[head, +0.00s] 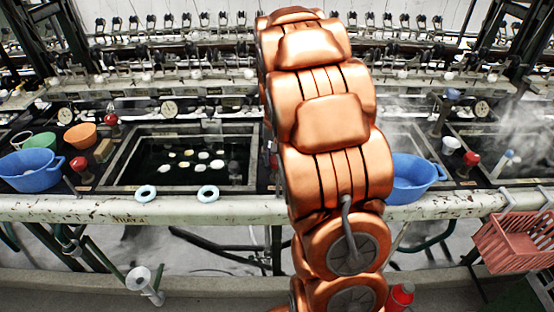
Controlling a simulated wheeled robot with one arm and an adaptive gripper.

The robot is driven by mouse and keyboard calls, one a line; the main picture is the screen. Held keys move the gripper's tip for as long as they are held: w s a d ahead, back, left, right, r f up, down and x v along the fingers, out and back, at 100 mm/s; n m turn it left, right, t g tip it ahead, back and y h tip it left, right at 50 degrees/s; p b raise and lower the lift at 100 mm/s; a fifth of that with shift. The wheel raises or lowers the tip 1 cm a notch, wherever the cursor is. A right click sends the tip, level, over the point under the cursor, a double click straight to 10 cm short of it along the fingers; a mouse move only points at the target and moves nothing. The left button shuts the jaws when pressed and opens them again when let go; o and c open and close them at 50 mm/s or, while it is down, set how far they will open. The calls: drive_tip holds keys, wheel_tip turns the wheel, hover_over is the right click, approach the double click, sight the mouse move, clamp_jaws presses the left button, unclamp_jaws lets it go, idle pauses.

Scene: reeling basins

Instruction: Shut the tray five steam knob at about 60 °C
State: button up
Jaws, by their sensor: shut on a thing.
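My copper-coloured arm rises through the middle of the head view and covers whatever lies behind it. My gripper is hidden behind the arm, so its jaws and what they touch do not show. Red knobs stand by the basins: one (81,163) at the front left, one (111,119) behind it, and one (471,158) at the right. A sliver of red (274,160) shows at the arm's left edge. Round dials (169,109) sit behind the basins, too small to read. I cannot tell which knob or dial is tray five's.
A dark basin (135,170) with pale cocoons lies left of my arm. Blue tubs stand at the left (30,180) and right (410,187). White rings (145,192) lie on the pale front rail (60,209). Steam rises at the right, above a red crate (510,240).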

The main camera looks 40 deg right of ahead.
idle(0.4)
drive_tip(key=o, duration=1.1)
drive_tip(key=shift+o, duration=0.2)
drive_tip(key=shift+r, duration=0.1)
wheel_tip(320, 180, up, 12)
